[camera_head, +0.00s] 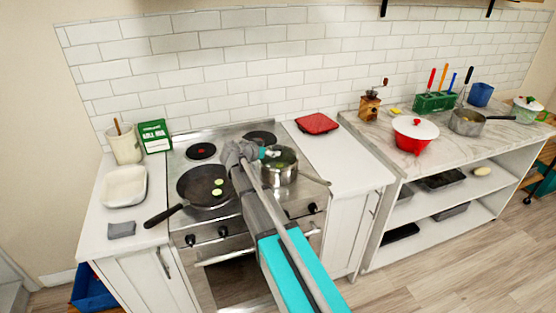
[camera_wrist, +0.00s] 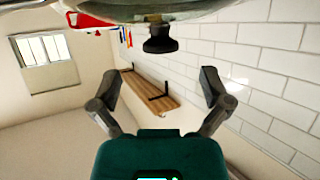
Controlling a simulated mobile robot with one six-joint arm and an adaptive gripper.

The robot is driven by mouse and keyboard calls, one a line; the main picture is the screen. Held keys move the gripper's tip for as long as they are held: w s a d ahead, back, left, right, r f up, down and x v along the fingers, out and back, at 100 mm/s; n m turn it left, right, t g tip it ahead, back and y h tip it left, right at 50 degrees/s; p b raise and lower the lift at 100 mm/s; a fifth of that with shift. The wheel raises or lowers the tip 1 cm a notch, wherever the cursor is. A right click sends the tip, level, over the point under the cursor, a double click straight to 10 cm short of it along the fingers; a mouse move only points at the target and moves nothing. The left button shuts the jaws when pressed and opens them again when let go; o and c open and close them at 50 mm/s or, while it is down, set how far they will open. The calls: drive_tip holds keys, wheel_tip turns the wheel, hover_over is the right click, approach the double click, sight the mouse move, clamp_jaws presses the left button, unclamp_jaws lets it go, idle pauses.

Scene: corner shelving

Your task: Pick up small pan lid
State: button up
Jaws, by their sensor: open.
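The small pan lid (camera_wrist: 125,8) shows at the top of the wrist view as a pale curved rim with a black knob (camera_wrist: 160,40). In the head view a clear lid seems to cover the steel pot (camera_head: 281,176) on the stove; green bits show inside. My gripper (camera_wrist: 160,78) is open and empty, its two fingers spread to either side of the knob's line and apart from it. In the head view my gripper is beside the pot's upper left, its fingers too small to make out.
A black frying pan (camera_head: 201,187) with green slices sits left of the pot. A red square item (camera_head: 317,123) lies on the counter to the right. A red pot with a white lid (camera_head: 414,143) and a lidless-looking saucepan (camera_head: 466,123) stand on the marble counter. The tiled wall (camera_head: 230,75) is behind.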

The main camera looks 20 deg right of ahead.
sight(277, 147)
drive_tip(key=shift+d, duration=0.15)
drive_tip(key=shift+b+x, duration=1.05)
drive_tip(key=shift+x, duration=1.6)
clamp_jaws()
drive_tip(key=shift+r, duration=0.15)
